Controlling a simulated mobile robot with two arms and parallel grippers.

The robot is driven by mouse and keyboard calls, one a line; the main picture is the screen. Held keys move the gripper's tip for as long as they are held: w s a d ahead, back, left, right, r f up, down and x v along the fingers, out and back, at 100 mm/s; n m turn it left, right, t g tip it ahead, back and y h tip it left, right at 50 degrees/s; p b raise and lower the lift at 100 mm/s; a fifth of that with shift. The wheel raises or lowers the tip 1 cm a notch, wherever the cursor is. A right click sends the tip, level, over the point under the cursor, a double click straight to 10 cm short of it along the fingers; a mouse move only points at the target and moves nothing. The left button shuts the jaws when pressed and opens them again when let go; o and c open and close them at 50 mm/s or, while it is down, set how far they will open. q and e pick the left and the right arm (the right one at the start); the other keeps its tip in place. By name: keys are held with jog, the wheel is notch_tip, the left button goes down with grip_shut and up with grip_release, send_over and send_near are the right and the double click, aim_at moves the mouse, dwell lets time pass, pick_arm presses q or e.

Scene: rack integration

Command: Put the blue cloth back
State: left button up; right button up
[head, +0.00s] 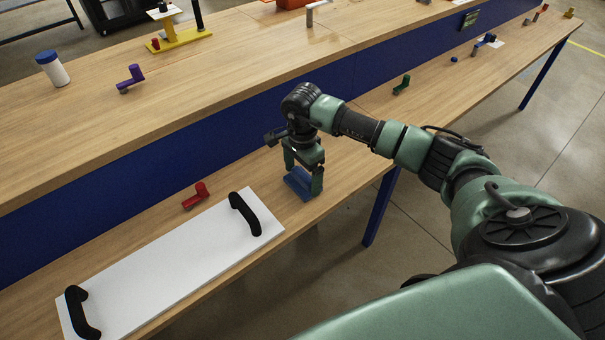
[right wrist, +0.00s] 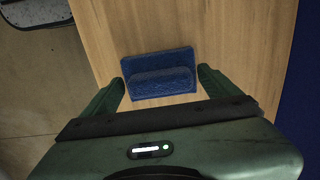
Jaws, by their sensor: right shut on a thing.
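The blue cloth (head: 297,186) is at the front edge of the lower wooden bench, right of the white board. In the right wrist view the cloth (right wrist: 158,61) is a flat blue rectangle with a raised ridge along it. My right gripper (head: 303,178) points down over it and is shut on it, one finger at each end of the ridge; the fingers (right wrist: 163,82) also show in the right wrist view. I cannot tell whether the cloth touches the bench. My left gripper is not in view.
A white board (head: 170,265) with two black handles lies left of the cloth. A red part (head: 196,196) lies behind it, and a green part (head: 402,84) lies farther right. A blue panel (head: 200,141) rises behind to the upper shelf. Bare bench lies between the cloth and the green part.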

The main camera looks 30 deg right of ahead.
aim_at(302, 174)
jog(key=shift+f, duration=0.2)
jog(key=o, duration=0.9)
jog(key=shift+r, duration=0.15)
jog(key=shift+r, duration=0.25)
notch_tip(302, 174, up, 12)
jog(key=shift+f+b, duration=0.15)
jog(key=shift+b, duration=0.4)
